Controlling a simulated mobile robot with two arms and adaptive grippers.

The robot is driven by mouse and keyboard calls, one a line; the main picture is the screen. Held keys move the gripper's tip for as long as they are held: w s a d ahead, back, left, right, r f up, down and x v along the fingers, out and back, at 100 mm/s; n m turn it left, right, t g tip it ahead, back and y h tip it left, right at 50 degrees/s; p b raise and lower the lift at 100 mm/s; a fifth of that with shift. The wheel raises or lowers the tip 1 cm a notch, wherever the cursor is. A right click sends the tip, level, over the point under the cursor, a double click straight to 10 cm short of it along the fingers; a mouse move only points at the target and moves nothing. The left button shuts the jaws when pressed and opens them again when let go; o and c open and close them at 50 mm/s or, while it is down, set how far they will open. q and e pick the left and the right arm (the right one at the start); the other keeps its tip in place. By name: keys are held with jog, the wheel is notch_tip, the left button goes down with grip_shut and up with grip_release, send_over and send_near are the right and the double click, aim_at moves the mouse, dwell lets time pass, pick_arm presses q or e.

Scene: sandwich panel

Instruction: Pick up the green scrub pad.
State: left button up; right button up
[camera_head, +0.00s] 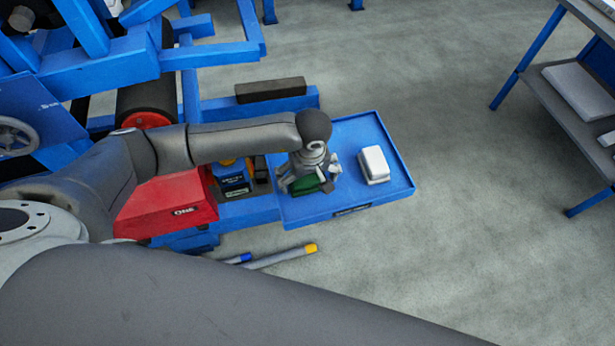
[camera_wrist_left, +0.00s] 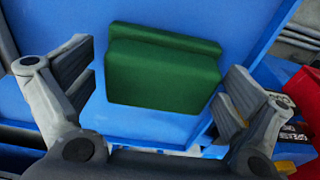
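The green scrub pad (camera_wrist_left: 165,72) lies on the blue tray (camera_wrist_left: 60,110) and looks like a stepped green block in the left wrist view. My left gripper (camera_wrist_left: 158,85) is open, with one finger on each side of the pad. A gap shows between the left finger and the pad; the right finger is close to the pad's edge, and I cannot tell if it touches. In the head view my left gripper (camera_head: 306,188) points down over the left part of the tray (camera_head: 388,192), hiding most of the pad (camera_head: 304,187). My right gripper is not seen.
A white block (camera_head: 374,164) sits on the tray just right of my left gripper. A red box (camera_head: 168,205) and a blue-and-yellow container (camera_head: 234,178) stand left of the tray. A dark bar (camera_head: 270,89) lies behind it. Open floor lies to the right.

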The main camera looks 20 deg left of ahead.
pick_arm(q)
jog(key=c, duration=0.8)
jog(key=shift+r, duration=0.15)
jog(key=shift+r, duration=0.25)
notch_tip(320, 180, up, 2)
jog(key=shift+w+r+b, duration=0.1)
jog(key=shift+r+b, duration=0.05)
jog(key=shift+b, duration=0.2)
jog(key=shift+s+a+r+b, duration=0.75)
jog(key=shift+s+a+r, duration=0.3)
jog(key=shift+s+r, duration=0.85)
jog(key=shift+s+a+r+b, duration=0.9)
jog(key=shift+s+r, duration=0.55)
jog(key=shift+s, duration=0.9)
jog(key=shift+s+a+r+b, duration=0.6)
jog(key=shift+s+a+r, duration=0.55)
jog(key=shift+s+r, duration=0.75)
jog(key=shift+s+f, duration=0.2)
jog(key=shift+f, duration=0.05)
